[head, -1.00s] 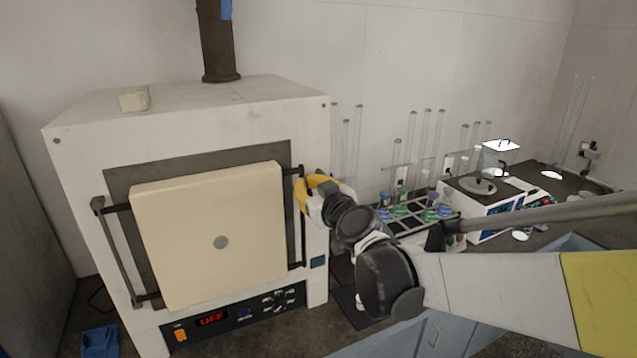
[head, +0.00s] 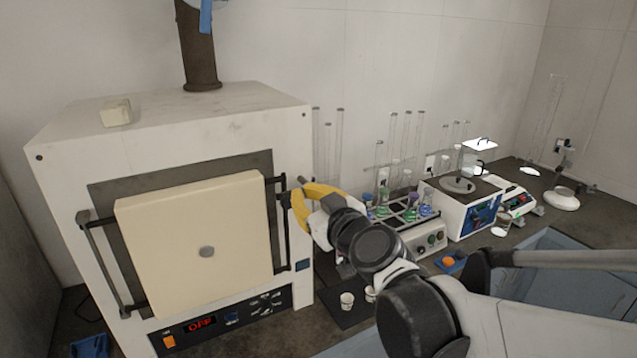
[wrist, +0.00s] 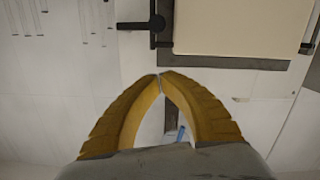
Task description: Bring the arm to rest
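My gripper (head: 296,200) has yellow fingers and is at the right edge of a white furnace (head: 190,112), close to the dark handle bar beside its cream door (head: 200,255). In the wrist view the two fingertips (wrist: 160,78) meet at a point with nothing between them. The furnace front, with the door and a dark bracket, fills the top of the wrist view beyond the fingertips. From these views I cannot tell whether the fingers touch the bar. My arm reaches in from the lower right of the head view.
Small white cups (head: 347,300) sit on a dark mat below my gripper. A dark flue pipe (head: 197,45) rises from the furnace top.

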